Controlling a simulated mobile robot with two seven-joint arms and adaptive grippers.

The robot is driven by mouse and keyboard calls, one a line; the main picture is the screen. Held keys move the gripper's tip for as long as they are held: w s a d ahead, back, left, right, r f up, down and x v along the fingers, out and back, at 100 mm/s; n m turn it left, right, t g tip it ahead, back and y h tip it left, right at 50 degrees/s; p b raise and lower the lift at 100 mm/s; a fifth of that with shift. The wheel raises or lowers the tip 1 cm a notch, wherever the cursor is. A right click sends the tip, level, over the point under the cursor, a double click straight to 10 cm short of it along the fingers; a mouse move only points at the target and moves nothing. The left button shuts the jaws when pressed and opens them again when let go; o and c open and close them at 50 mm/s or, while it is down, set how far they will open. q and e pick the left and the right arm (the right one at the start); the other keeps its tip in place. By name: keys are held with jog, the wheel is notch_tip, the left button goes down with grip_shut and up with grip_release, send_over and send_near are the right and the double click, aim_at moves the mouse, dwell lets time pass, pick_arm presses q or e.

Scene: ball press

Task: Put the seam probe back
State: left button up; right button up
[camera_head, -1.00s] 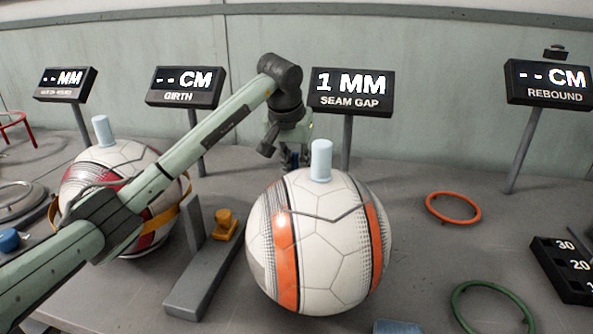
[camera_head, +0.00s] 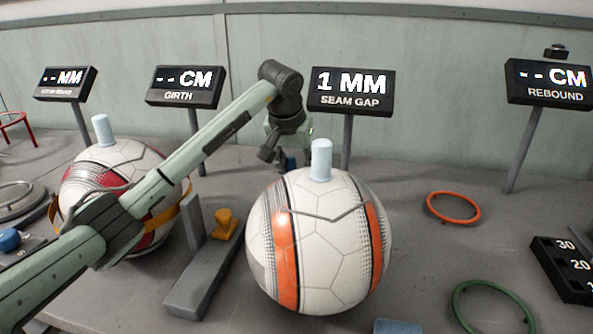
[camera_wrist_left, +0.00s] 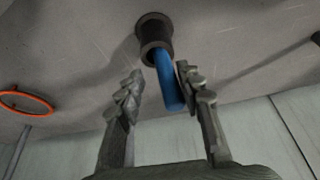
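The seam probe (camera_wrist_left: 168,82) is a blue rod. In the left wrist view its far end is in a dark round holder (camera_wrist_left: 154,36) on the table. My left gripper (camera_wrist_left: 157,80) is open, with the probe between its spread fingers and nearer the right finger; whether they touch is unclear. In the head view my left gripper (camera_head: 288,158) is low behind the white and orange ball (camera_head: 330,245), with a bit of blue at its fingers. The holder is hidden there. The seam gap display (camera_head: 351,92) reads 1 MM. My right gripper is not in view.
A second ball (camera_head: 118,165) with a yellow band stands at left behind my left arm. A grey stand (camera_head: 205,275) and an orange knob (camera_head: 225,222) sit between the balls. Orange (camera_head: 453,207) and green rings lie on the right, with free table around them.

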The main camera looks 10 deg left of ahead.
pick_arm(q)
jog(key=v, duration=1.2)
